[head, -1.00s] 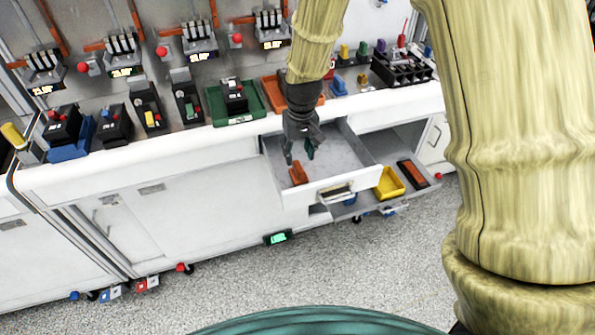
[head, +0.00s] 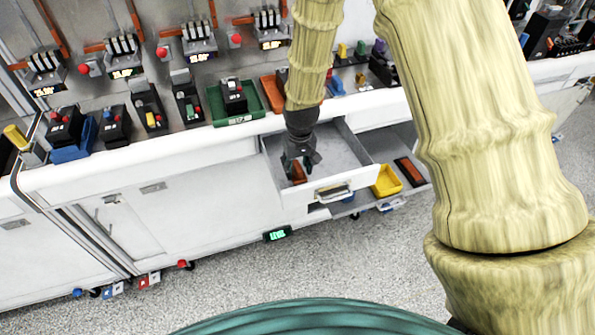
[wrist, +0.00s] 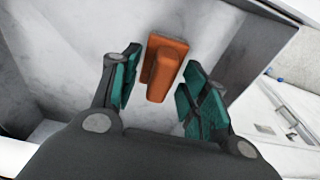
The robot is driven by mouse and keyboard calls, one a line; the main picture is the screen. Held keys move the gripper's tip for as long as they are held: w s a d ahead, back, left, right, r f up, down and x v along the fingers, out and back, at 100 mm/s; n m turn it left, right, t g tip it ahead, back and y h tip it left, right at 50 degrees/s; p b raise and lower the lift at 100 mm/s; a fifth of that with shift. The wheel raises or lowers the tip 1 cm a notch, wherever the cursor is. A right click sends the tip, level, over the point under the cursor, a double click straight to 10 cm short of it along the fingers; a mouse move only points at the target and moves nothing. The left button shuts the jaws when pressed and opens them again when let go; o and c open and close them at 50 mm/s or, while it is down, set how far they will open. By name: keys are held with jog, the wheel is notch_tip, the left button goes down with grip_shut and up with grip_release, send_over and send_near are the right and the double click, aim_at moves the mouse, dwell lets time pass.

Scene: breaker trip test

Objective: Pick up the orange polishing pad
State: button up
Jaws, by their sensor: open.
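The orange polishing pad (wrist: 163,68) lies on the floor of the open drawer (head: 345,150), a block with a raised ridge along it. In the wrist view it sits between and just beyond the teal-padded fingertips of my gripper (wrist: 158,92), which are apart and not visibly touching it. In the head view my gripper (head: 300,168) is low at the drawer, and the pad (head: 298,174) shows only partly behind the fingers.
The drawer's grey walls and white front (head: 330,194) surround the pad closely. Right of it is a lower pulled-out drawer with a yellow bin (head: 387,182) and an orange-topped dark item (head: 411,172). Breakers and a green tray (head: 236,104) stand on the counter above.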

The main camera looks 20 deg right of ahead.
aim_at(297, 165)
grip_shut()
jog(key=shift+r, duration=0.1)
dwell(0.3)
jog(key=shift+r+b, duration=1.2)
jog(key=shift+r, duration=3.75)
